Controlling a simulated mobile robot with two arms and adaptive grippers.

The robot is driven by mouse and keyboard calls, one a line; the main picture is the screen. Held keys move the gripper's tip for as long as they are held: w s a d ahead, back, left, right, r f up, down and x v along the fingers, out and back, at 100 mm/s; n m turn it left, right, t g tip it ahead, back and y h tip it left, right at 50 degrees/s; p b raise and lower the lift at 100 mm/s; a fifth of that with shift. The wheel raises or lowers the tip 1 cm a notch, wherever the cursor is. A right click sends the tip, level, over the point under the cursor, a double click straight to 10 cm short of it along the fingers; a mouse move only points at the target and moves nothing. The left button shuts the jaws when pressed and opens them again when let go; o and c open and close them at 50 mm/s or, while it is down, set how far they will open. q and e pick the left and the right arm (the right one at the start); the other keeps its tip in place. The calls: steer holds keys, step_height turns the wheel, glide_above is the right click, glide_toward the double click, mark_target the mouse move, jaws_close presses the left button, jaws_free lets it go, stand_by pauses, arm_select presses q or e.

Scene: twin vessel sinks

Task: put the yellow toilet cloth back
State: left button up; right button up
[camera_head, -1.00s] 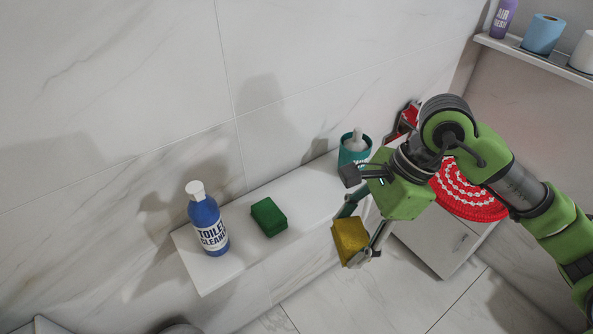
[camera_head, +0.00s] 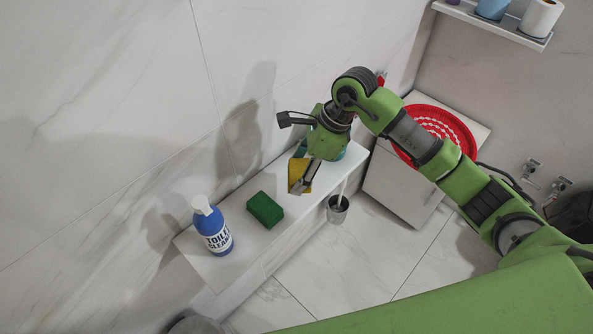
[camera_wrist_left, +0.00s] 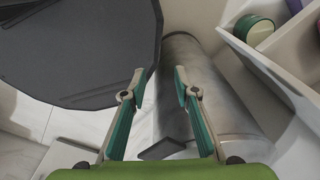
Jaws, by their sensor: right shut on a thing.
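The yellow cloth (camera_head: 296,174) is a folded block in the head view, above or at the white ledge (camera_head: 215,270). My right gripper (camera_head: 303,184) is shut on it and hides part of it. I cannot tell whether the cloth touches the ledge. A green block (camera_head: 265,209) lies on the ledge to the left of the cloth, and a blue toilet cleaner bottle (camera_head: 212,228) stands at the ledge's left end. My left gripper (camera_wrist_left: 160,85) is open and empty in the left wrist view.
A teal container (camera_head: 338,155) is mostly hidden behind my right gripper. A small metal cup (camera_head: 337,210) with a white handle is beside the ledge. In the left wrist view a metal cylinder (camera_wrist_left: 225,100) is close.

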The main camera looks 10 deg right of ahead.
mark_target(302, 163)
steer(key=w+f, duration=0.2)
steer(key=shift+w+f+p, duration=0.15)
steer(key=shift+f+p, duration=0.15)
step_height(302, 163, down, 2)
steer(key=shift+f+p, duration=0.1)
steer(key=shift+p, duration=0.8)
steer(key=shift+f, duration=0.45)
steer(key=shift+f, duration=0.15)
steer(key=o, duration=1)
